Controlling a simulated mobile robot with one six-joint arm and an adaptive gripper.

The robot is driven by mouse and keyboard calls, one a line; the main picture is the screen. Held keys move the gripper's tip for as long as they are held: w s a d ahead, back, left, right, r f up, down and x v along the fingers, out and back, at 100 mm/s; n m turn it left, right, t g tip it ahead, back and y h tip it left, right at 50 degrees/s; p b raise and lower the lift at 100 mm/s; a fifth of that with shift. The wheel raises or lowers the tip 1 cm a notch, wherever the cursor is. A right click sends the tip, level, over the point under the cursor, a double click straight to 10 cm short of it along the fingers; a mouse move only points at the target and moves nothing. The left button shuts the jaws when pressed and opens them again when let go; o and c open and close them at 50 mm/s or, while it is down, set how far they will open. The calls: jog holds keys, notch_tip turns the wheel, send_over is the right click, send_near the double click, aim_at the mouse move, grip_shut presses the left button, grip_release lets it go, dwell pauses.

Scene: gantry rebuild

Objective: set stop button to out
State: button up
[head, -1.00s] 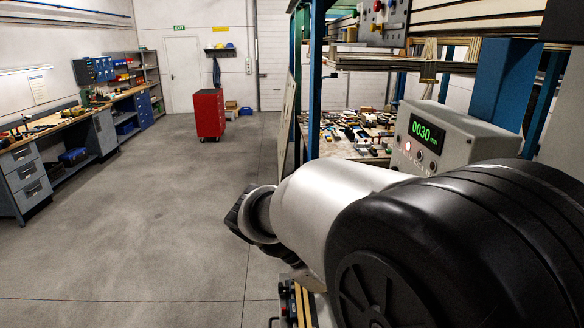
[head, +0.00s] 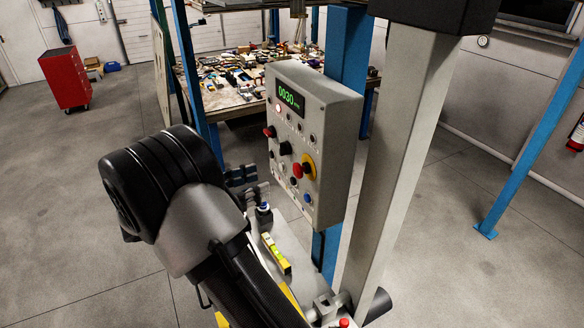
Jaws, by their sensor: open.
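The stop button (head: 298,170) is a red mushroom head on a yellow surround, on the right side of the grey control panel (head: 345,150). The panel faces left, so I see the button obliquely; whether it is in or out I cannot tell. My gripper (head: 260,183) shows partly past my dark arm joint, its two dark fingers apart and pointing right toward the panel. It is left of the stop button and looks empty, with a gap between them.
The panel also has a lit green display (head: 290,97), a red knob (head: 269,131), black knobs and small buttons. A grey post (head: 400,150) stands to its right. A cluttered table (head: 235,108) is behind. A yellow level (head: 276,254) lies below. Open floor spreads left.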

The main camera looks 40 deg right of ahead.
aim_at(295, 171)
jog(key=p+x, duration=0.1)
jog(key=x, duration=0.9)
jog(key=shift+s+d+p, duration=0.15)
jog(key=shift+d+p, duration=0.05)
jog(key=shift+p, duration=0.15)
jog(key=shift+c, duration=0.6)
grip_shut()
